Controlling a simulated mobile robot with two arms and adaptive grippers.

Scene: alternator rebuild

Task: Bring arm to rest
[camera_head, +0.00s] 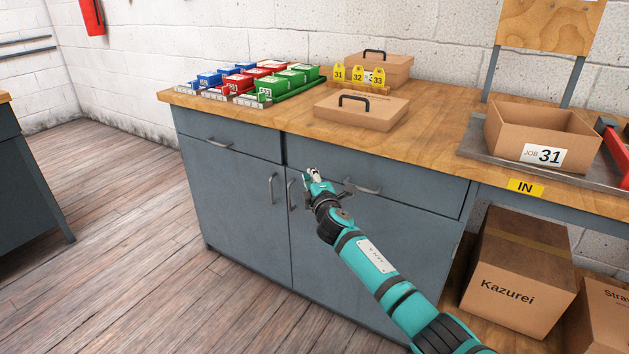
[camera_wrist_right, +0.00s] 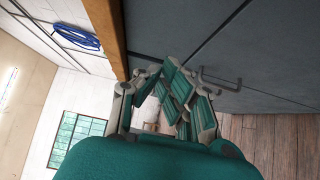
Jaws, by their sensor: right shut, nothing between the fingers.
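My right gripper (camera_head: 313,173) is at the end of the teal arm that comes in from the lower right in the head view. It is shut and empty, in front of the grey cabinet (camera_head: 235,215) near the drawer and door handles. In the right wrist view the fingers of the right gripper (camera_wrist_right: 175,90) are close together with nothing between them. The cabinet front (camera_wrist_right: 240,60) and a handle (camera_wrist_right: 218,80) show beyond them. My left gripper is in neither view.
The wooden worktop (camera_head: 425,140) carries red, green and blue bins (camera_head: 270,76), two lidded boxes (camera_head: 360,110), yellow number tags (camera_head: 357,74) and an open box marked JOB 31 (camera_head: 540,135). The floor at left (camera_head: 120,230) is clear.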

